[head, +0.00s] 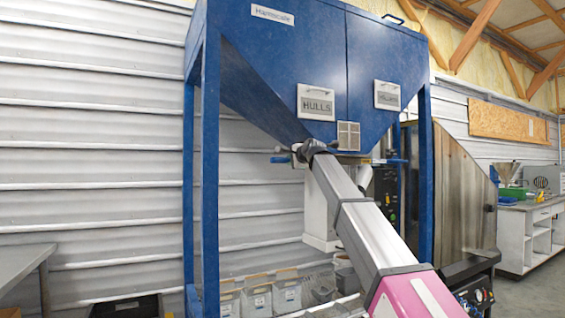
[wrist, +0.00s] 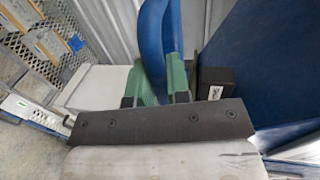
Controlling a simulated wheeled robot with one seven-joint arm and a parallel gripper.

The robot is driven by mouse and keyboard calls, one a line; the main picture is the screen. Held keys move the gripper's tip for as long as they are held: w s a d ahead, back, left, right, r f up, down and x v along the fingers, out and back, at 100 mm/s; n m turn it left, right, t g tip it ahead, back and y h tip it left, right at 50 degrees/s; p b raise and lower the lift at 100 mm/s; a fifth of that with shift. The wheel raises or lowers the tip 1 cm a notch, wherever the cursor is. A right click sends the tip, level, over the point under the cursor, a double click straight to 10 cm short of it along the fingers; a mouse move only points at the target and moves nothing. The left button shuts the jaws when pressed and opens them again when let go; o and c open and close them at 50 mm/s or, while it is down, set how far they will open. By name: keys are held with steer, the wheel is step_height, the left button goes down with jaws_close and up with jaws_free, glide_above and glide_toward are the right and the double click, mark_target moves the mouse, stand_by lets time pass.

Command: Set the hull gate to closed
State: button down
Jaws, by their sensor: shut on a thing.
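The blue hopper (head: 275,65) has a left half labelled HULLS (head: 317,102). Its outlet area is below, where a short bar with a blue end (head: 280,159) sticks out to the left. My gripper (head: 303,152) is up at this outlet, and my arm hides most of the gate there. In the wrist view, the green fingers of my gripper (wrist: 160,82) are shut on a curved blue handle (wrist: 153,40), which rises between them. A dark box-like part (wrist: 216,82) sits just right of the fingers. I cannot read the gate's position.
Blue legs (head: 210,180) carry the hopper on both sides. Labelled bins (head: 287,292) stand low behind my arm. A grey table (head: 22,262) is at the left, a steel-sided machine (head: 460,190) at the right, and a white workbench (head: 530,235) farther right.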

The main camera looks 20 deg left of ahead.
steer(key=shift+w+d, duration=0.2)
steer(key=c, duration=1.1)
jaws_free()
steer(key=shift+d, duration=0.1)
steer(key=v, duration=1)
steer(key=shift+s+d, duration=0.25)
